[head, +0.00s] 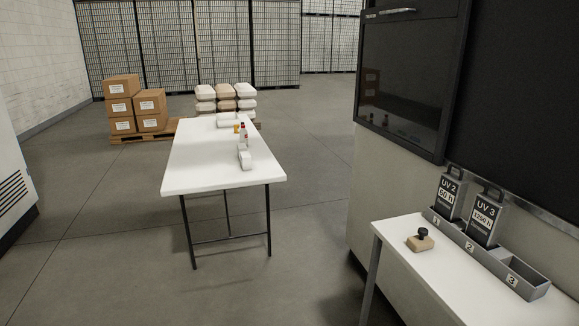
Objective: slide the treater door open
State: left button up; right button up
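A large machine (352,190) with a light body stands at the right. A dark glossy panel (405,80) in a black frame is on its front. A silver horizontal handle (397,11) is at the top of this panel, near the upper picture edge. I cannot tell for sure whether this panel is the treater door, as no label for it shows. To its right is a wide black surface (525,90), cut off by the picture edge. Neither of my grippers is in view.
A white side table (395,232) at lower right bears a rack (476,257) numbered 1 to 3, two UV cartridges (486,219) in it, and a black-knobbed block (421,240). A white table (200,165) stands mid-floor. A vented cabinet (12,150) is left. Floor between is clear.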

aim_at(410, 56)
jog(key=i, duration=1.2)
jog(key=i+j+z, duration=0.1)
jog(key=i, duration=1.05)
